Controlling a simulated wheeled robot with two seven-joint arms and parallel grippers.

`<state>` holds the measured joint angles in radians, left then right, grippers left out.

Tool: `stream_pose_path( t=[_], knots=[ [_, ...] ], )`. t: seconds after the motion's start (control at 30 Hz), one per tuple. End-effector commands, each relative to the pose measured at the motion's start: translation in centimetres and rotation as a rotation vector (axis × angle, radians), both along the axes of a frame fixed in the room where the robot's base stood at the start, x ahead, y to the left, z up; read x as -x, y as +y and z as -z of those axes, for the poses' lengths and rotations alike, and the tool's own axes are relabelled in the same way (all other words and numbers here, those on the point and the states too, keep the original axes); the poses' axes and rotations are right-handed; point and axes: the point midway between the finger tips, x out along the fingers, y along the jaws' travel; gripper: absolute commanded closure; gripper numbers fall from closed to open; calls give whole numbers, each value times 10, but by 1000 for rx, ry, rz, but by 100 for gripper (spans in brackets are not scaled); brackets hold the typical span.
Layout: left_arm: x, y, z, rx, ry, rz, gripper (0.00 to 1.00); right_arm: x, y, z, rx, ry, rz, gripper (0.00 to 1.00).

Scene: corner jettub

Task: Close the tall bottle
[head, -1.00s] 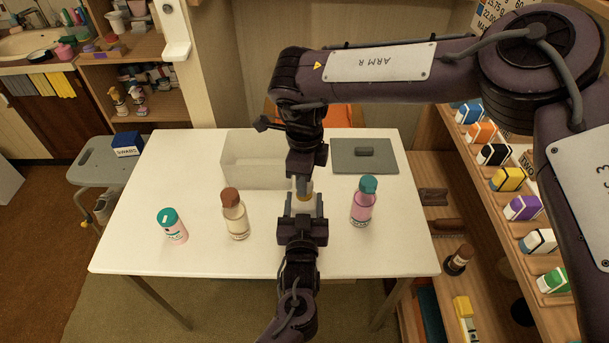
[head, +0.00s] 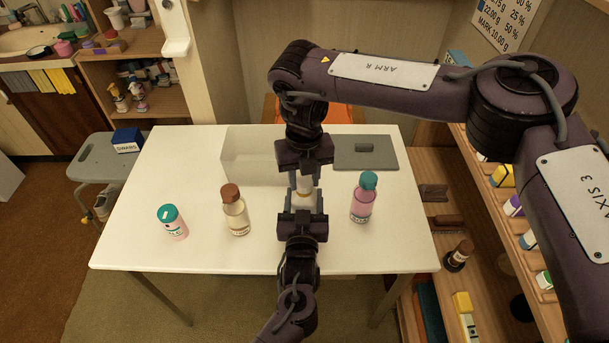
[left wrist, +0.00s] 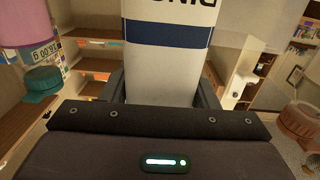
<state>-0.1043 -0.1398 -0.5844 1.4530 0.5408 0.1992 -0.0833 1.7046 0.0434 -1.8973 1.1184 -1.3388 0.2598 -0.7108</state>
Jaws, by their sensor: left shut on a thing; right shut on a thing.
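My left gripper (head: 303,203) is shut on a white bottle (head: 305,188) above the front middle of the table. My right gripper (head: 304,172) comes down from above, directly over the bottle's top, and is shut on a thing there. Its fingers and body hide most of that thing, so I cannot tell whether a cap sits on the bottle's neck.
On the white table (head: 200,255) stand a pink bottle with a teal cap (head: 362,198), a cream bottle with a brown cap (head: 236,211) and a short pink bottle with a teal lid (head: 172,222).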

Motion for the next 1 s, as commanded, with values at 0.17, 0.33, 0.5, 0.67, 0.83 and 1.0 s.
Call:
stream_pose_path(
  t=[0.17, 0.33, 0.5, 0.67, 0.83, 1.0],
  knots=[
    [0, 0, 0, -1, 0, 1, 100, 0, 1, 2, -3, 4, 460, 87],
    [0, 0, 0, 0, 1, 1, 100, -1, 1, 3, -1, 0, 874, 87],
    [0, 0, 0, 0, 1, 1, 100, -1, 1, 4, -1, -1, 1252, 87],
    [0, 0, 0, 0, 1, 1, 100, -2, 1, 5, -1, -1, 1474, 87],
    [0, 0, 0, 0, 1, 1, 100, -2, 1, 4, -2, -1, 1468, 61],
    [0, 0, 0, 0, 1, 1, 100, -1, 1, 5, -1, -1, 1466, 40]
  ],
)
